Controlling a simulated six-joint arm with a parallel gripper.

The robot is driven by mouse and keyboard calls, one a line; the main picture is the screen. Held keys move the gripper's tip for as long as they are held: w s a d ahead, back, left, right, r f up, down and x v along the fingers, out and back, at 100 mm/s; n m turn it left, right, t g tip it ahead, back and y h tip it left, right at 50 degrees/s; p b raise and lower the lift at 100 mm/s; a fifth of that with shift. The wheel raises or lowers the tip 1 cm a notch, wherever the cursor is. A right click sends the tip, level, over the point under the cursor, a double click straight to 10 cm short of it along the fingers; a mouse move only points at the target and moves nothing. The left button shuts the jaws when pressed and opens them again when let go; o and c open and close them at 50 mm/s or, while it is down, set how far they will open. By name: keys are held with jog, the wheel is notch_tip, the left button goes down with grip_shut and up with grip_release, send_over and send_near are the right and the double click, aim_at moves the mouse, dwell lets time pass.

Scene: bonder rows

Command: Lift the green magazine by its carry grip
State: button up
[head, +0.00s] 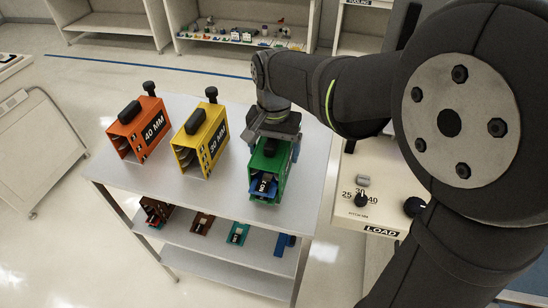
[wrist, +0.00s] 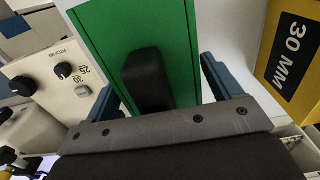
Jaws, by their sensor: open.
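The green magazine (head: 268,178) stands at the right end of the table's top, with its open end facing the front and a blue part (head: 263,187) at that end. Its black carry grip (wrist: 147,80) rises from the green top in the wrist view. My gripper (head: 272,138) is above the magazine, pointing down. In the wrist view my gripper (wrist: 160,88) is open, with one blue finger on each side of the grip and clear gaps between. I cannot tell how far down the fingers reach beside the magazine.
A yellow 30 MM magazine (head: 199,138) stands left of the green one, and an orange 40 MM magazine (head: 138,128) farther left. The lower shelf (head: 215,243) holds several small parts. A LOAD machine (head: 385,200) with knobs stands close on the right.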

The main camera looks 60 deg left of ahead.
jog(key=c, duration=1.3)
jog(key=shift+c, duration=0.2)
jog(key=shift+r, duration=0.1)
